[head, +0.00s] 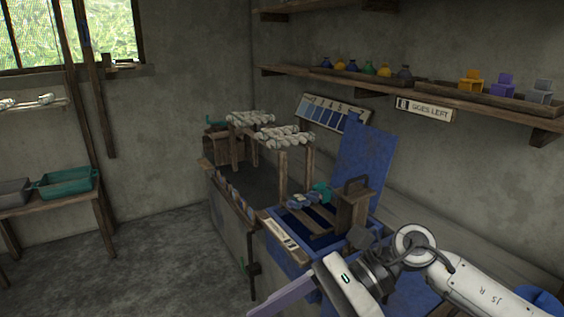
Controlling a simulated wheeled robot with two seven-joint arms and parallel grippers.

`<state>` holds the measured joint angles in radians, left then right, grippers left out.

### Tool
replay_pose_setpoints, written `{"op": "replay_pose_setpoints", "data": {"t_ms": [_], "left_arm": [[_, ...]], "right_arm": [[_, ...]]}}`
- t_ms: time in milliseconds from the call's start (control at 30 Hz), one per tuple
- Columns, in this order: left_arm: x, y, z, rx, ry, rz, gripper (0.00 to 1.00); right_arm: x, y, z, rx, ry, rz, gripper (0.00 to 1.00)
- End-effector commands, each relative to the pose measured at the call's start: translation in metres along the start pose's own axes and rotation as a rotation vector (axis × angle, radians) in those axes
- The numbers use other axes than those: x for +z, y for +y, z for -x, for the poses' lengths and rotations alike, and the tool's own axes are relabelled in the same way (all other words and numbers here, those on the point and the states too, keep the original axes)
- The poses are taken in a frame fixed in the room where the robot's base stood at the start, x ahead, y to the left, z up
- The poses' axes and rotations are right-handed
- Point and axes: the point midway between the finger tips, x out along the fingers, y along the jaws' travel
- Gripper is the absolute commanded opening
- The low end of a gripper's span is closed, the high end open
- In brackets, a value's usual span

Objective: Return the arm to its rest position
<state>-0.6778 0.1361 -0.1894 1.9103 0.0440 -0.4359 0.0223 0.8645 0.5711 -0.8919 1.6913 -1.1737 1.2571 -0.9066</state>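My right arm (470,282) comes in from the lower right. Its white gripper (284,297) is at the bottom middle, in front of an open blue chest (289,255). Its purple-grey fingers point to the lower left and run toward the bottom edge. They overlap in this view, so I cannot tell whether they are open or shut, and I see nothing held. My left arm and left gripper are out of view.
The chest's blue lid (361,160) stands raised, and a wooden block with a handle (352,205) stands at the chest. White skeins (285,136) lie on wooden posts behind. A teal tray (66,183) is on the left bench. The floor (150,260) at left is clear.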

Motion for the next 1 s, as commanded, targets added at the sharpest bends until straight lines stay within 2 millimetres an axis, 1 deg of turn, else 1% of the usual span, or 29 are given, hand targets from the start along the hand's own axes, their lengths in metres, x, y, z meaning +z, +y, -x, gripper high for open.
{"op": "replay_pose_setpoints", "data": {"t_ms": [33, 67, 100, 167, 200, 267, 333, 367, 433, 467, 500, 533, 567, 600, 633, 667, 700, 733, 767, 800, 867, 900, 1000], "left_arm": [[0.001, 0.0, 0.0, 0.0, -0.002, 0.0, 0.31], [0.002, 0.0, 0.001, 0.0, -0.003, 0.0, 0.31], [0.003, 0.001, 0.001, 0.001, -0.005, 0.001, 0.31], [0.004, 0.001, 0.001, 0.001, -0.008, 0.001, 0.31], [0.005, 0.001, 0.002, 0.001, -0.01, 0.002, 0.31], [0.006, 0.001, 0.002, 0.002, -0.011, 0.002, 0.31], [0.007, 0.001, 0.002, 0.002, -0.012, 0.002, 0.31], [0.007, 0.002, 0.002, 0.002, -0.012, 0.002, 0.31], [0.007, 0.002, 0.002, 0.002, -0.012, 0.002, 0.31], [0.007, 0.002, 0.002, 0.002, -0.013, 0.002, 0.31], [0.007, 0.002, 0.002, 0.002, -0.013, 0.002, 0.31], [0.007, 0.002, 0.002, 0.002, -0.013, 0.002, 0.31], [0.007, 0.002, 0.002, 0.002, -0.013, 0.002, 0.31], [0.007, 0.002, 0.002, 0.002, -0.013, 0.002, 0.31], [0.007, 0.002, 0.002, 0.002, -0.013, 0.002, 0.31], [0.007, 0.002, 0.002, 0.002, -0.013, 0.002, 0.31], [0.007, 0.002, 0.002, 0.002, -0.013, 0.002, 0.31], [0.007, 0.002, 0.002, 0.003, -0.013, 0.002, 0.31], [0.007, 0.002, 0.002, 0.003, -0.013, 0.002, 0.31], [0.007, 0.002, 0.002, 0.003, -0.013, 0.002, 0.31], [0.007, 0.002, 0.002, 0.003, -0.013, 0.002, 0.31], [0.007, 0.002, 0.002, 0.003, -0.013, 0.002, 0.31], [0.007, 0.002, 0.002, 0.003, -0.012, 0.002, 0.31]], "right_arm": [[0.016, 0.005, -0.017, 0.01, -0.162, -0.117, 0.78], [0.027, 0.005, -0.021, 0.01, -0.259, -0.191, 0.78], [0.04, 0.003, -0.024, 0.011, -0.385, -0.296, 0.78], [0.054, -0.004, -0.022, 0.013, -0.572, -0.467, 0.78], [0.059, -0.011, -0.017, 0.014, -0.694, -0.587, 0.78], [0.059, -0.025, -0.006, 0.016, -0.873, -0.778, 0.78], [0.045, -0.043, 0.009, 0.019, -1.076, -1.013, 0.78], [0.034, -0.05, 0.016, 0.02, -1.161, -1.117, 0.78], [-0.002, -0.066, 0.03, 0.02, -1.357, -1.367, 0.78], [-0.022, -0.071, 0.035, 0.019, -1.44, -1.476, 0.78], [-0.052, -0.075, 0.041, 0.017, -1.548, -1.62, 0.78], [-0.075, -0.077, 0.043, 0.014, -1.625, -1.726, 0.78], [-0.099, -0.076, 0.044, 0.011, -1.697, -1.825, 0.78], [-0.129, -0.073, 0.044, 0.005, -1.785, -1.947, 0.78], [-0.152, -0.069, 0.043, 0.002, -1.849, -2.036, 0.78], [-0.174, -0.063, 0.04, -0.004, -1.91, -2.123, 0.78], [-0.203, -0.054, 0.036, -0.012, -1.988, -2.233, 0.78], [-0.225, -0.045, 0.033, -0.02, -2.046, -2.312, 0.78], [-0.245, -0.035, 0.028, 0.027, 2.048, 2.329, 0.78], [-0.27, -0.021, 0.022, 0.036, 1.961, 2.244, 0.78], [-0.304, 0.002, 0.011, 0.048, 1.845, 2.127, 0.78], [-0.324, 0.018, 0.004, 0.056, 1.776, 2.055, 0.78], [-0.359, 0.054, -0.011, 0.07, 1.643, 1.908, 0.78]]}}
